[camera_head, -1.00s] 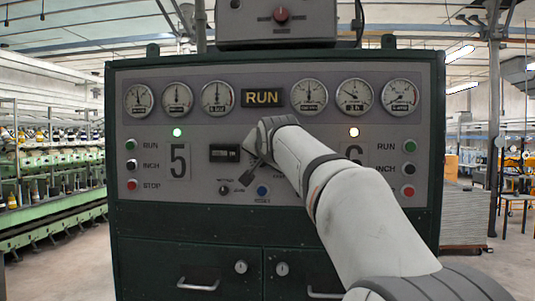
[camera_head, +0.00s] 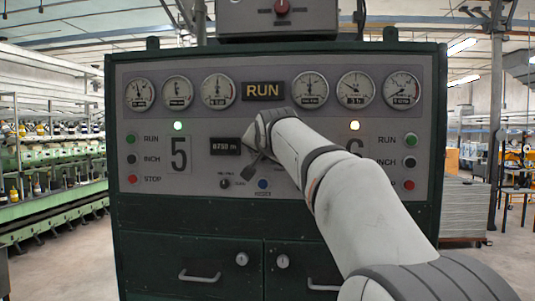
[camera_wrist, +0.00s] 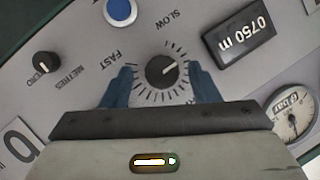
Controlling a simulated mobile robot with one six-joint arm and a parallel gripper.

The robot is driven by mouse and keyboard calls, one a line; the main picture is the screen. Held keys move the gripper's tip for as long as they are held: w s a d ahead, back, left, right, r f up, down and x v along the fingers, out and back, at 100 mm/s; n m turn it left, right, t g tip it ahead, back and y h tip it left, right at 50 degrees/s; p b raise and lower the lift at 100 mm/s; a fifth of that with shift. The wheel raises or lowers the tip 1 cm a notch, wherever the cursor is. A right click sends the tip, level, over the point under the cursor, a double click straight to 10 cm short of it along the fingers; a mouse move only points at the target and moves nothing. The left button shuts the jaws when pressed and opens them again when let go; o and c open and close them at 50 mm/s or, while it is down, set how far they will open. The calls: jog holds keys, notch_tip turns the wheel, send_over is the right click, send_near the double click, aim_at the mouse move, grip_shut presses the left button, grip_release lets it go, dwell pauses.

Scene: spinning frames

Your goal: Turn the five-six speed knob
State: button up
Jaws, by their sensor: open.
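The round black speed knob (camera_wrist: 163,71) sits on the grey panel inside a ring of tick marks, with SLOW and FAST printed beside the ring. Its white pointer mark points to the upper right in the wrist view. My gripper (camera_wrist: 160,68) is open, with one blue finger on each side of the knob. Gaps show between knob and fingers; their depth along the knob is unclear. In the head view my gripper (camera_head: 250,168) is at the panel's lower middle, and my arm hides the knob.
The counter (camera_wrist: 246,38) reads 0750 m. A small black selector knob (camera_wrist: 46,65) and a blue button (camera_wrist: 120,12) are near the speed knob. In the head view, gauges (camera_head: 218,92) line the top, with RUN, INCH and STOP buttons (camera_head: 131,179) at both sides.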

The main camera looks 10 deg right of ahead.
jog(key=b+v, duration=0.1)
jog(key=v, duration=0.7)
jog(key=shift+w, duration=0.1)
